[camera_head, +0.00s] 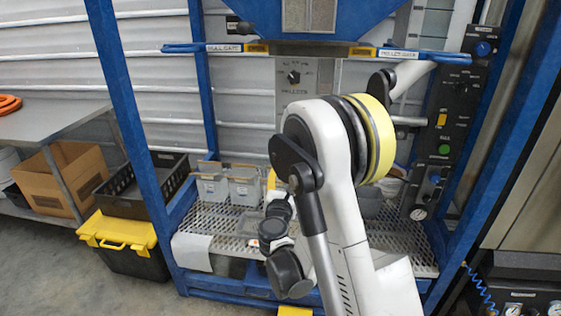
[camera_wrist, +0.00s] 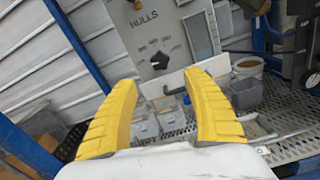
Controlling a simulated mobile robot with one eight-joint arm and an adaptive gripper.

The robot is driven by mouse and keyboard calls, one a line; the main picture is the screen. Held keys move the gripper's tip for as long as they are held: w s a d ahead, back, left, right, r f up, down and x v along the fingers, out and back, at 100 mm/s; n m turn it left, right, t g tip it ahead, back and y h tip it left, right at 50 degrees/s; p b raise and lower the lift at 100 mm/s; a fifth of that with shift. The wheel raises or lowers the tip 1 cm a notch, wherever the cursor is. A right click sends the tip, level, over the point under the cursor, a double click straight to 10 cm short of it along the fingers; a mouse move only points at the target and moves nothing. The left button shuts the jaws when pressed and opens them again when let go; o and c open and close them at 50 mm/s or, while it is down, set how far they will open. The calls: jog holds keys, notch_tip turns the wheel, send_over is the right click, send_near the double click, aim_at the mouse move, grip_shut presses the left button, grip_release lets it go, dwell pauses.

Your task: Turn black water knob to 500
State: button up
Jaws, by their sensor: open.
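A grey panel with a black knob (camera_head: 294,77) stands in the middle of the head view. The lettering beside the knob is small, and I cannot read a water label or a 500 mark. In the wrist view, a black knob (camera_wrist: 162,60) shows on a tilted grey panel (camera_wrist: 175,40) marked HULLS. It lies beyond my gripper (camera_wrist: 160,79), between the two yellow fingers. My gripper is open, with nothing between the fingers, and apart from the knob. In the head view my arm hides most of the gripper.
A dark control panel (camera_head: 456,125) with a green button (camera_head: 444,149) and several knobs stands at the right. Grey bins (camera_head: 244,186) sit on the perforated shelf (camera_head: 205,251). Blue frame posts (camera_head: 133,130) stand at the sides. A black and yellow toolbox (camera_head: 125,245) is at the left.

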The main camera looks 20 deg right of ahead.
jog(key=b+x, duration=0.2)
jog(key=x, duration=0.8)
jog(key=shift+w+d+b, duration=0.25)
jog(key=shift+d+b, duration=0.05)
jog(key=shift+c, duration=0.2)
jog(key=c, duration=1.1)
